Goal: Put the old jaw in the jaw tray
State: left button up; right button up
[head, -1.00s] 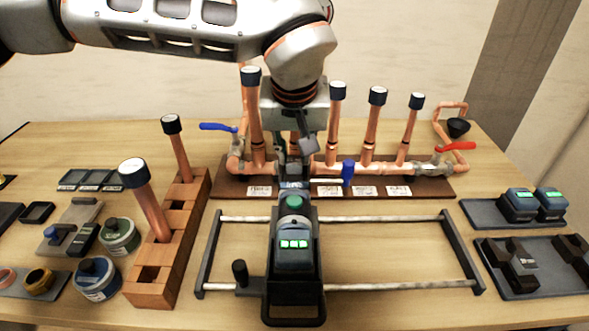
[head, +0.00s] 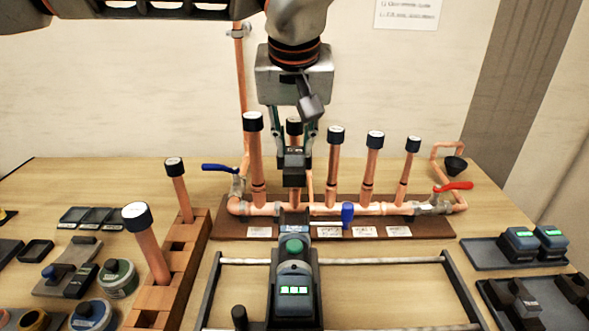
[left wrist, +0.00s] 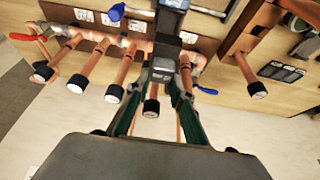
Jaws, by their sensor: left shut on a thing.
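My left gripper (head: 293,150) is shut on a dark, blocky jaw (head: 293,170) and holds it in the air above the front end of the press tool (head: 294,270). The jaw looks clear of the tool. In the left wrist view the gripper (left wrist: 164,72) has the dark jaw between its fingertips, partly overlapping the tool behind. A dark tray (head: 550,314) at the lower right holds dark jaw-like blocks (head: 522,302) and is cut off by the picture edge; it looks like the jaw tray. My right gripper is not in view.
The copper manifold (head: 330,209) with upright capped pipes stands close behind the held jaw. A tray with two green-lit batteries (head: 520,242) is at the right. A wooden rack (head: 185,262) with capped pipes, and pots (head: 118,278), are at the left. A metal frame (head: 385,260) surrounds the tool.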

aim_at(295, 149)
pick_arm(q)
notch_tip(295, 149, up, 8)
jog(key=shift+r+p, duration=0.25)
jog(key=shift+p, duration=0.35)
jog(key=shift+s, duration=0.15)
